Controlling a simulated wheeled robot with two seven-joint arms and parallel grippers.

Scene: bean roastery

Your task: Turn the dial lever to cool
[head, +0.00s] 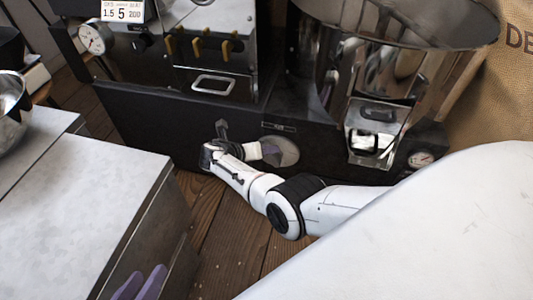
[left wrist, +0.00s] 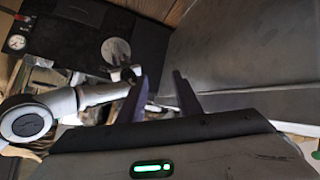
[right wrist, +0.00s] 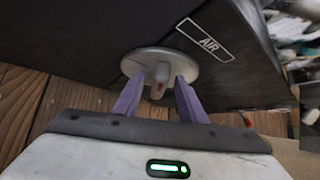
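The dial is a round pale metal disc (head: 287,150) low on the roaster's black front panel, under a small AIR plate. In the right wrist view, its grey lever (right wrist: 160,73) stands out from the disc and has a small red mark. My right gripper (right wrist: 160,92) is open at the dial, with one purple finger on each side of the lever. Contact with the lever cannot be told. In the head view, the right gripper (head: 268,153) partly covers the disc. My left gripper (head: 140,284) is open and empty, low beside the grey counter, away from the dial.
The grey counter (head: 75,200) stands at the left with a metal bowl (head: 12,98) behind it. The roaster has gauges and a chute (head: 372,140) at right. A burlap sack (head: 505,100) stands at far right. Wooden floor (head: 215,215) lies open before the panel.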

